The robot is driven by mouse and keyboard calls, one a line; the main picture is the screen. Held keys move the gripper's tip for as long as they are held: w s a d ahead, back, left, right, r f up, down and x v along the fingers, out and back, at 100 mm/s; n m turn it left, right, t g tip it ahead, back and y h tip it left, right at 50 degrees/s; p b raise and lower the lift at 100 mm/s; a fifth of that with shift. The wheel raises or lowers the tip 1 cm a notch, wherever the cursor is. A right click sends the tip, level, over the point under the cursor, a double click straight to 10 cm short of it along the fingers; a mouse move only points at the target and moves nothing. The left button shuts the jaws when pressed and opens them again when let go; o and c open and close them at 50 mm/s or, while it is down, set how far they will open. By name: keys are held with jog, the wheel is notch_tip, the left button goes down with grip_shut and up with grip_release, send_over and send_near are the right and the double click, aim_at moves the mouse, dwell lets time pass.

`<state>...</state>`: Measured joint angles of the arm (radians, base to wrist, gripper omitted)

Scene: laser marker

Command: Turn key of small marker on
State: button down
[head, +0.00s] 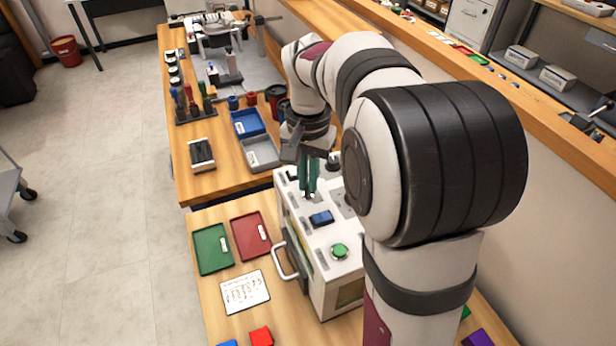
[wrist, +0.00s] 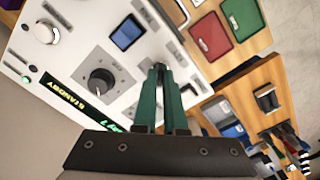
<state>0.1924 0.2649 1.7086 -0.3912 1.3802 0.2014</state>
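The small marker (head: 325,235) is a white box with a grey handle on its front and a green button (head: 340,251) on top. In the wrist view its panel (wrist: 75,50) shows a black rotary knob (wrist: 101,80) on a grey plate, which looks like the key switch. My gripper (head: 308,193) is above the marker's top, fingers pointing down. Its green fingers also show in the wrist view (wrist: 160,68), close together with nothing seen between them. They are apart from the knob in that picture. My arm hides part of the marker's top.
A blue-faced part (head: 321,218) sits on the marker's top. Green (head: 212,249) and red (head: 250,236) trays and a printed sheet (head: 245,291) lie left of the marker. Blue (head: 247,122) and grey (head: 262,152) bins stand on the bench behind.

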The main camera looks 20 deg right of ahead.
jog(key=shift+m, duration=0.3)
jog(key=m, duration=0.3)
jog(key=shift+m, duration=0.3)
jog(key=m, duration=0.4)
jog(key=shift+m, duration=0.3)
jog(key=m, duration=0.4)
jog(key=shift+m, duration=2.5)
jog(key=c, duration=1)
grip_release()
jog(key=shift+r, duration=0.1)
